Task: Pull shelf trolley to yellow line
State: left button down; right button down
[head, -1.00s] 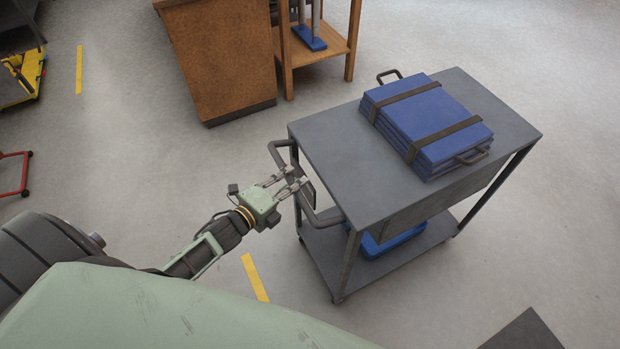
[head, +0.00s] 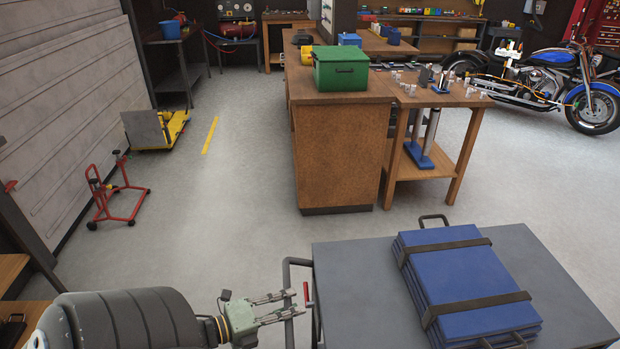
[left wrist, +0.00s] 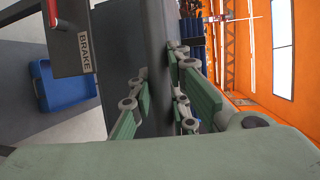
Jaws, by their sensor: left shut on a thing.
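The grey shelf trolley (head: 370,285) stands at the bottom right of the head view, with its handle (head: 288,275) on its left side. My left gripper (head: 298,303) is at this handle, shut on it. In the left wrist view the dark handle bar (left wrist: 156,65) lies between the green finger pads. A red brake lever (head: 306,293) is beside the handle; a BRAKE plate (left wrist: 73,48) shows in the wrist view. A yellow line (head: 210,135) is on the floor at upper left. My right gripper is out of view.
Strapped blue panels (head: 462,280) lie on the trolley top; a blue bin (left wrist: 62,88) sits below. A wooden bench (head: 338,150) with a green box (head: 341,68) stands behind. A red stand (head: 118,195) is at left. Floor between stand and bench is clear.

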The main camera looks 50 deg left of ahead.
pick_arm(q)
jog(key=shift+s+a+f, duration=0.15)
jog(key=shift+s+a, duration=0.45)
jog(key=shift+s, duration=0.1)
jog(key=c, duration=2.1)
grip_release()
jog(key=o, duration=0.4)
jog(key=shift+s+a, duration=0.15)
jog(key=shift+s, duration=0.05)
jog(key=shift+o, duration=0.2)
jog(key=v, duration=1.2)
